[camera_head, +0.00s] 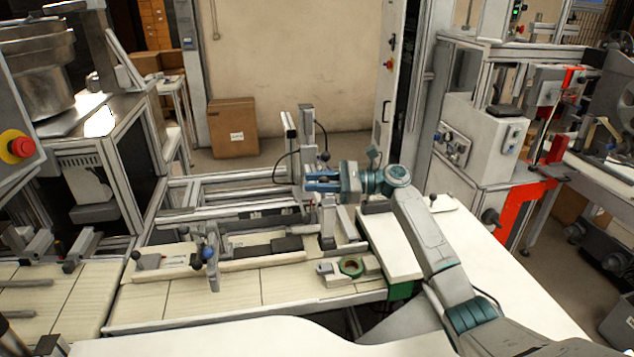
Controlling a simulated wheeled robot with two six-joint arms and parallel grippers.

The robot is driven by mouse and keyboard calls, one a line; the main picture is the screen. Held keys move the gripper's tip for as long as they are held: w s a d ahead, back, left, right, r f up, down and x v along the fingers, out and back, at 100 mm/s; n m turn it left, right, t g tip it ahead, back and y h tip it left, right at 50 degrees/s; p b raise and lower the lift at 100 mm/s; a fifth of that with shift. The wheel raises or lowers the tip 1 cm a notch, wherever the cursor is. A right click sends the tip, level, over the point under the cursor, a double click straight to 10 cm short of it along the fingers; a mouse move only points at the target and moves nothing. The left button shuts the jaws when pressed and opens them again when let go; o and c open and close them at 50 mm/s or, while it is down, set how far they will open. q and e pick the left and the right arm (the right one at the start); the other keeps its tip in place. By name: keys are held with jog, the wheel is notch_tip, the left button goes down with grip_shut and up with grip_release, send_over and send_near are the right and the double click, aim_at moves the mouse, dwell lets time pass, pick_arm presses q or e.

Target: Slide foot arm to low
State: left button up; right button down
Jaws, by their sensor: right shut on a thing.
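A grey upright metal post (308,125) stands on the bench fixture in the middle of the head view, with a dark ball knob (325,156) beside it. My right gripper (313,182) reaches in from the right at the post. Its blue fingers are shut on a part at the post, which I take to be the foot arm. The fingers hide most of that part, so its exact height setting cannot be read. My left gripper is not in view.
A green tape reel (351,267) lies on a small holder in front of the post. A lever with a blue ball (207,254) stands to the left. A white panel (388,245) lies under my right arm. A cardboard box (234,128) stands on the floor behind.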

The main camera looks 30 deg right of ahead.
notch_tip(320, 180, down, 4)
jog(key=shift+f+b, duration=0.25)
jog(key=shift+b, duration=0.65)
jog(key=c, duration=1.2)
grip_release()
jog(key=shift+r, duration=0.1)
jog(key=b, duration=0.4)
send_near(317, 197)
jog(key=shift+s+a+r, duration=0.1)
jog(key=shift+s+r, duration=0.25)
jog(key=shift+s, duration=0.2)
jog(key=shift+s+r, duration=0.4)
jog(key=shift+s, duration=0.2)
